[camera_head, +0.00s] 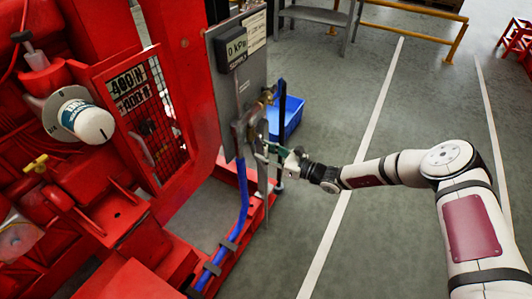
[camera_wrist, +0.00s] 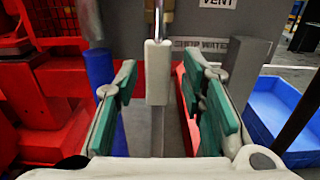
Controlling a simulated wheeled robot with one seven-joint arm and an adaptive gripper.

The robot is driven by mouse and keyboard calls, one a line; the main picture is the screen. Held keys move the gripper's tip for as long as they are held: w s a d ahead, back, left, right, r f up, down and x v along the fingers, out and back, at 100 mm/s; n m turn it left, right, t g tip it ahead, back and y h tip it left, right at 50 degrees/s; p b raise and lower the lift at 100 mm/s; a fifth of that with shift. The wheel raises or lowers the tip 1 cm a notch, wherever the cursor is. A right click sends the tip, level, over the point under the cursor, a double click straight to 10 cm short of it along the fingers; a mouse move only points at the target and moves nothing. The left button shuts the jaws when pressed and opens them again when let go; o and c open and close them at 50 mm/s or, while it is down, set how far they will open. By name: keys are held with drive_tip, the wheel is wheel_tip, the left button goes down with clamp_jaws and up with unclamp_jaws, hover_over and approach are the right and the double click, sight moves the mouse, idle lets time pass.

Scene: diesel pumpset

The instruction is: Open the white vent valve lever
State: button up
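The white vent valve lever (camera_wrist: 158,72) hangs straight down below a sign reading "VENT" (camera_wrist: 217,3) in the wrist view. My gripper (camera_wrist: 162,80) is open, with one green-padded finger on each side of the lever. Gaps show between the lever and both pads, so neither finger appears to touch it. In the head view, my gripper (camera_head: 274,150) is at the grey panel (camera_head: 242,88) on the red pumpset. The lever is too small to make out clearly there.
A blue hose (camera_head: 243,190) runs down beside the panel. A blue bin (camera_head: 290,115) stands on the floor behind it. The floor to the right is open.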

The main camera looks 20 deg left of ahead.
drive_tip(key=shift+d, duration=0.1)
drive_tip(key=d, duration=1.1)
drive_tip(key=shift+s+d, duration=0.4)
drive_tip(key=shift+s, duration=0.05)
